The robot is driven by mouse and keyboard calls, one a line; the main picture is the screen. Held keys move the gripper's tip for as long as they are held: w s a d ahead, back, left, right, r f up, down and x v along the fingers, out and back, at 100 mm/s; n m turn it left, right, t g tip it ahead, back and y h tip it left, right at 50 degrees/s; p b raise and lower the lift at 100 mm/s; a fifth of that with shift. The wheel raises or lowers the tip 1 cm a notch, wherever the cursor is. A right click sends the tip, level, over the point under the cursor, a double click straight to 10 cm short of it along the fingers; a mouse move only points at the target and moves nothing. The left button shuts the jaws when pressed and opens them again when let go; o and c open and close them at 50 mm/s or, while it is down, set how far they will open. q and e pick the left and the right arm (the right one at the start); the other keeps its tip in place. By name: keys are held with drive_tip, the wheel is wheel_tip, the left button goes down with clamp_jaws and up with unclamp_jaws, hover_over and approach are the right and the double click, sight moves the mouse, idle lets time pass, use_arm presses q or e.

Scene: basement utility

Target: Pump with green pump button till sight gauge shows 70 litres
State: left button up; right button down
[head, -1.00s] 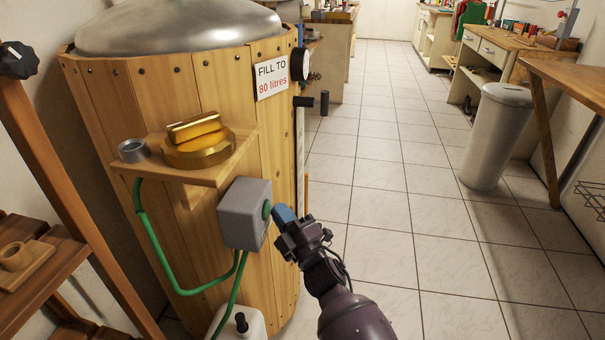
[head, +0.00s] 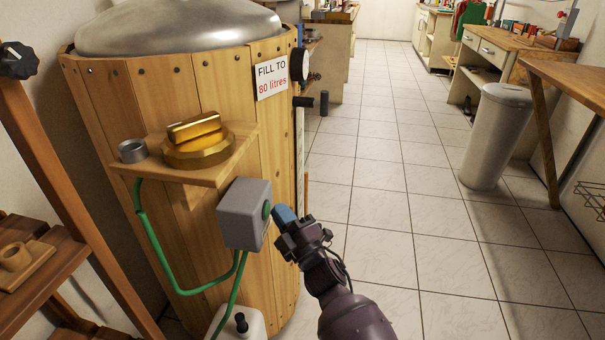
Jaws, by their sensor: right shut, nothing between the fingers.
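The green pump button (head: 267,209) sits on the right face of a grey box (head: 243,214) on the wooden barrel (head: 188,95). My right gripper (head: 284,215) is shut and empty, its blue fingertips just right of the button and pointing at it. I cannot tell whether they touch it. A narrow pale strip (head: 300,150) on the barrel's right side may be the sight gauge. It is seen edge-on, and no level can be read. A sign (head: 271,78) on the barrel reads "FILL TO 80 litres". My left gripper is not in view.
A small shelf on the barrel holds a brass cap (head: 198,150) and a grey ring (head: 132,151). A green hose (head: 160,262) and a white canister (head: 240,325) are below. Black fittings (head: 304,101) jut from the barrel's right side. The tiled floor to the right is clear up to a bin (head: 496,138).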

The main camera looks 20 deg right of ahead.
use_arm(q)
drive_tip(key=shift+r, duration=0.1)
use_arm(e)
drive_tip(key=shift+d, duration=0.15)
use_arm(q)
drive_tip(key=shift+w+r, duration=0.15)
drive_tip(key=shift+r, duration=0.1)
use_arm(e)
drive_tip(key=shift+s+d, duration=0.45)
drive_tip(key=shift+d, duration=0.1)
drive_tip(key=shift+s+d, duration=0.1)
drive_tip(key=shift+d, duration=0.05)
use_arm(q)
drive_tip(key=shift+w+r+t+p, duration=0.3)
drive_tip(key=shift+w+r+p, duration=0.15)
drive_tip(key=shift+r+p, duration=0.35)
use_arm(e)
drive_tip(key=s+d, duration=0.1)
drive_tip(key=d, duration=0.1)
drive_tip(key=s+d, duration=0.1)
drive_tip(key=d, duration=0.1)
drive_tip(key=shift+s, duration=0.3)
